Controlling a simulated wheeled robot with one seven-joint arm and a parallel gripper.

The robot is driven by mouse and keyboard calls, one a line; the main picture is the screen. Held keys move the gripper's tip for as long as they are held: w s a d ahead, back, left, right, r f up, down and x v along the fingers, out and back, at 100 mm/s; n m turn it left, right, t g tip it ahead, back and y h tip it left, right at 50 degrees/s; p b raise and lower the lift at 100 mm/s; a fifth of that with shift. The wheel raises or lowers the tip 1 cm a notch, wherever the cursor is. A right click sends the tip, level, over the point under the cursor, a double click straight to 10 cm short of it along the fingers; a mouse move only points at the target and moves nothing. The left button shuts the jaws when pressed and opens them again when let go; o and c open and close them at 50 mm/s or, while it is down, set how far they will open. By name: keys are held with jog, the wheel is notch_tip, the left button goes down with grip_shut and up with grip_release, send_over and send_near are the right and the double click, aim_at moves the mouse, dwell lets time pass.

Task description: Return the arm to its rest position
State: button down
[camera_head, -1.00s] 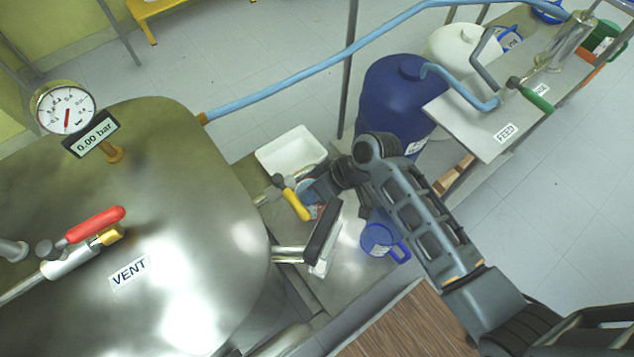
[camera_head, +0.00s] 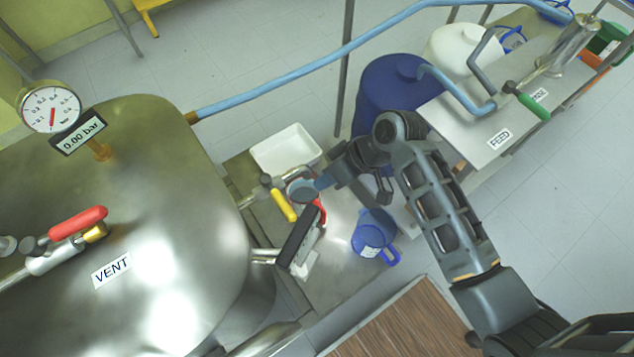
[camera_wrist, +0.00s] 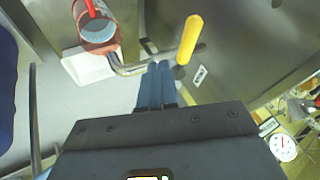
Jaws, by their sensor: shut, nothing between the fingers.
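My arm reaches in from the lower right of the head view, bent at a dark joint above the metal bench. My gripper (camera_head: 321,182) points left, beside the reactor's outlet with the yellow-handled valve (camera_head: 283,204). In the wrist view its two blue fingers (camera_wrist: 155,75) lie together with nothing between them. The yellow handle (camera_wrist: 190,40) is just beyond and to the right of the fingertips. A red-handled cup (camera_head: 300,190) stands by the outlet, and it also shows in the wrist view (camera_wrist: 97,32).
The steel reactor (camera_head: 130,190) fills the left side. A blue mug (camera_head: 370,240) and a white tray (camera_head: 285,150) are on the bench. A blue drum (camera_head: 385,90) and the feed shelf (camera_head: 470,125) stand behind my arm.

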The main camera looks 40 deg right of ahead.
jog(key=shift+v, duration=2.55)
jog(key=shift+s, duration=0.15)
jog(key=s+d+m+t+h, duration=0.25)
jog(key=s+t+h, duration=0.25)
jog(key=s, duration=0.9)
jog(key=s+a+r+t, duration=0.2)
jog(key=s+r, duration=0.3)
jog(key=r, duration=0.4)
jog(key=s+a+r+t, duration=0.2)
jog(key=s+r+t, duration=0.2)
jog(key=r, duration=0.5)
jog(key=shift+s+r+h, duration=0.3)
jog(key=shift+s+h, duration=0.1)
jog(key=shift+s, duration=0.55)
